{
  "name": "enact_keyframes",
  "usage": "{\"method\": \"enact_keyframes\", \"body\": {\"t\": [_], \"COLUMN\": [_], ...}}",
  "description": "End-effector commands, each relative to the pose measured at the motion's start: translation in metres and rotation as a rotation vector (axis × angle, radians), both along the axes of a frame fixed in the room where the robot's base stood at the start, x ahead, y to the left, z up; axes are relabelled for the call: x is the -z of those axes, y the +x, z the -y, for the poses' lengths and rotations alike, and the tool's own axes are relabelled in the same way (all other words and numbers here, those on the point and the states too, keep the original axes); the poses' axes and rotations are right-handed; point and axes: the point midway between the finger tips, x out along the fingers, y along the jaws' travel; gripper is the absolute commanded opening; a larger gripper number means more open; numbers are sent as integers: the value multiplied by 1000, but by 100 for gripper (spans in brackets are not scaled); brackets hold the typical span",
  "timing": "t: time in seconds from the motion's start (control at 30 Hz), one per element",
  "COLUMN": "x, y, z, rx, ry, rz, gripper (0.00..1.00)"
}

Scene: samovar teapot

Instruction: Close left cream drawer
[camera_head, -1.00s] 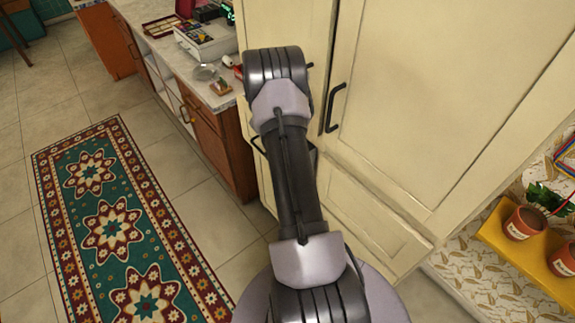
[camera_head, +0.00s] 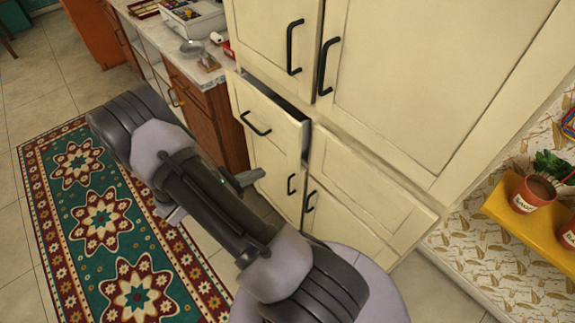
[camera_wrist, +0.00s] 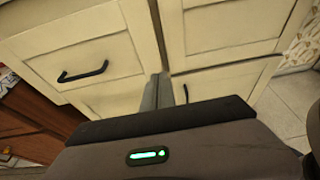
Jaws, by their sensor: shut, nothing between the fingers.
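The left cream drawer (camera_head: 262,128) is in the tall cream cabinet, under the left upper door. It stands partly open, with a dark gap along its top and right side. Its black bar handle (camera_head: 256,124) is on the front. In the wrist view the drawer front (camera_wrist: 110,58) is at the upper left, with its handle (camera_wrist: 83,72). My gripper (camera_wrist: 165,78) is shut and empty, its fingertips just right of the drawer front's lower right corner in that view. I cannot tell whether they touch anything. In the head view my arm hides much of the gripper.
Cream upper doors (camera_head: 400,85) with black handles are above the drawer, and lower doors (camera_head: 275,180) are below it. An orange-brown counter unit (camera_head: 205,120) stands to the left. A patterned rug (camera_head: 105,215) lies on the tiled floor. A yellow shelf (camera_head: 520,205) holds potted plants at right.

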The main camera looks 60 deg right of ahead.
Motion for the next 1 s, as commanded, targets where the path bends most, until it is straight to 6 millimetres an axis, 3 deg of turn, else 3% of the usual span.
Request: {"method": "enact_keyframes", "body": {"t": [0.17, 0.53, 0.63, 0.8, 1.0], "x": [5, 30, 29, 27, 26], "y": [-4, -26, -30, -35, -35], "z": [20, 94, 110, 126, 129], "rx": [-8, -6, -6, -9, -9], "ry": [-20, -17, -17, -16, -16], "rz": [14, 14, 16, 14, 14], "gripper": [0, 0, 0, 0, 0]}}
